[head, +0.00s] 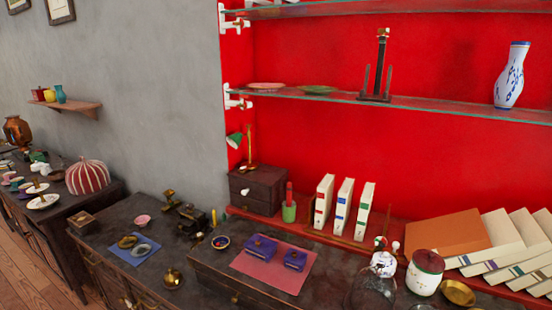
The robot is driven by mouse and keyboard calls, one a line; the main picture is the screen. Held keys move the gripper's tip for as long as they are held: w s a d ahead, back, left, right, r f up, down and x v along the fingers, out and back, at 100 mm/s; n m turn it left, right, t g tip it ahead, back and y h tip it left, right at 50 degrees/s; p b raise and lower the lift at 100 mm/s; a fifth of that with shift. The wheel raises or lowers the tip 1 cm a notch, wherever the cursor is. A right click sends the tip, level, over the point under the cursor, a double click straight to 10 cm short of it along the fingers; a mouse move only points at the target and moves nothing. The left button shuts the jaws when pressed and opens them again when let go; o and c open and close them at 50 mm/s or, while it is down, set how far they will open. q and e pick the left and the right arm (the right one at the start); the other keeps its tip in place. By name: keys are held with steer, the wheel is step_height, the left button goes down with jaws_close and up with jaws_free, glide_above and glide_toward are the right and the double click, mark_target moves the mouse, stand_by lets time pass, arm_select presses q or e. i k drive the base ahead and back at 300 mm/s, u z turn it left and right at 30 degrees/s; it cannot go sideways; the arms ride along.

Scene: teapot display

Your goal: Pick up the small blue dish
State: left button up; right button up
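On the dark cabinet (190,277), a blue mat (122,256) carries two small round items. One is a grey-blue dish or ring (142,250); the other is a brownish one (127,241) just behind it to the left. A small round dish with a dark, bluish rim and coloured contents (221,242) stands to the right of the mat, close to a raised box. I cannot tell for sure which of these is the small blue dish. Neither of my grippers shows in the head view.
A pink dish (142,220), dark metal pieces (192,217) and a brass object (173,278) stand around the mat. Purple boxes (260,247) sit on a red cloth at right. Glass shelves (410,101) overhang the right side. Some bare cabinet top lies between items.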

mark_target(224, 242)
steer(key=u, duration=2)
steer(key=i, duration=1.35)
steer(key=z, duration=3)
steer(key=i, duration=0.25)
